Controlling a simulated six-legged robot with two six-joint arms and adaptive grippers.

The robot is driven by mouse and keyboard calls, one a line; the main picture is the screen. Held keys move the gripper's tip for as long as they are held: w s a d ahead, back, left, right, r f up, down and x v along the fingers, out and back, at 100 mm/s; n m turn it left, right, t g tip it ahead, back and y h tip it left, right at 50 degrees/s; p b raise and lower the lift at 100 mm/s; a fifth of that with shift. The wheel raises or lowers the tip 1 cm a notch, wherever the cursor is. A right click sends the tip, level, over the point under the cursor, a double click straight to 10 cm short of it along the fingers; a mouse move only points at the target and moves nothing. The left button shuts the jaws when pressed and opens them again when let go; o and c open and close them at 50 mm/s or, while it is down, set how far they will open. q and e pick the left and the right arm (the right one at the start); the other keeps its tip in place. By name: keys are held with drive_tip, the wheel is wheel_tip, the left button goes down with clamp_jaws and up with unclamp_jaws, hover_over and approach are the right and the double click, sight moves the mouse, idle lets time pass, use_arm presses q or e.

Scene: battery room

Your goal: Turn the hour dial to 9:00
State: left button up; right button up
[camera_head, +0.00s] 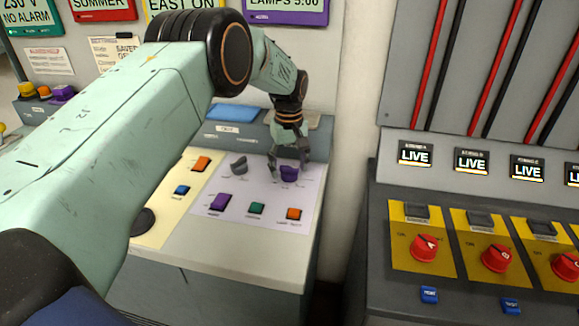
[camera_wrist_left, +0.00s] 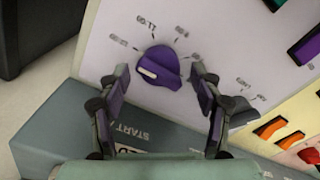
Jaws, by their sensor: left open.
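A purple dial (camera_head: 289,173) sits on the pale lilac panel (camera_head: 245,185) of the desk console; it also shows in the left wrist view (camera_wrist_left: 160,66). Its white mark points to the left in the wrist view. Printed hour labels, upside down and blurred, ring it; I cannot tell which one the mark points at. My left gripper (camera_head: 289,167) is over the dial. In the wrist view the open fingers (camera_wrist_left: 160,84) stand on either side of the dial, with visible gaps. My right gripper is not in view.
A grey dial (camera_head: 239,167) sits left of the purple one. Purple (camera_head: 218,203), green (camera_head: 257,208) and orange (camera_head: 294,213) switches lie nearer me. A cabinet with red knobs (camera_head: 424,246) and LIVE displays (camera_head: 415,154) stands right. A purple sign (camera_head: 286,8) reads LAMPS 5:00.

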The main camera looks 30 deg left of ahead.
use_arm(q)
drive_tip(key=shift+f, duration=0.2)
drive_tip(key=shift+s, duration=0.1)
drive_tip(key=c, duration=1.1)
